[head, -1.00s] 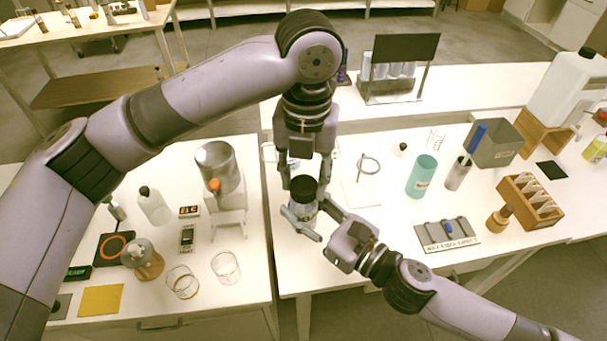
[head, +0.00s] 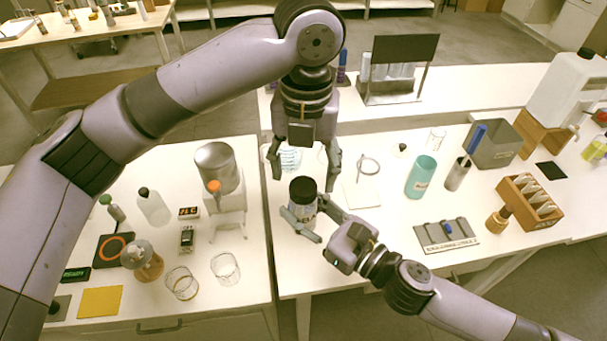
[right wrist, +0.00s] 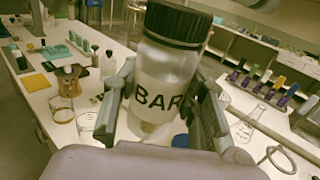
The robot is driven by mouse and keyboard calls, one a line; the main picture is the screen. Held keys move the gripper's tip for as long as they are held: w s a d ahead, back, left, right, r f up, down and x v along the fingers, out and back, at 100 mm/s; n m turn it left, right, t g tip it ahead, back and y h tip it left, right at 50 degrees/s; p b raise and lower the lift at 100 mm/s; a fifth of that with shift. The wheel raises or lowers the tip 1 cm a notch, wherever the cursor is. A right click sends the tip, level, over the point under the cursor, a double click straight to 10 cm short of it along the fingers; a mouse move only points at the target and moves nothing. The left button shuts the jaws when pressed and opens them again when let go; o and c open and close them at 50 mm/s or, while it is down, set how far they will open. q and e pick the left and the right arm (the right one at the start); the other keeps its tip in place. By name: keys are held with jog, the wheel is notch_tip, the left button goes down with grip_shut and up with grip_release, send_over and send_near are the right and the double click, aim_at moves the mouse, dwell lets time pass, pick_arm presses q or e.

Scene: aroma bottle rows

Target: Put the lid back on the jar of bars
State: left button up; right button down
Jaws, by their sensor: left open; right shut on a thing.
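The jar of bars (head: 303,211) is a clear jar with a white label, and the right wrist view shows it (right wrist: 160,85) with the letters "BAR". The black ribbed lid (head: 303,187) sits on top of the jar; it also shows in the right wrist view (right wrist: 178,24). My right gripper (head: 302,222) is shut on the jar's body and holds it upright near the table's front left. My left gripper (head: 304,170) is open, pointing down just above the lid, with nothing between its fingers.
Two glass beakers (head: 226,267) stand on the left table (head: 215,308). A gap separates the two tables.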

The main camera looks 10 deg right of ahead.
pick_arm(q)
notch_tip(320, 180, up, 10)
jog(key=shift+d, duration=0.15)
jog(key=shift+f, duration=0.15)
dwell(0.5)
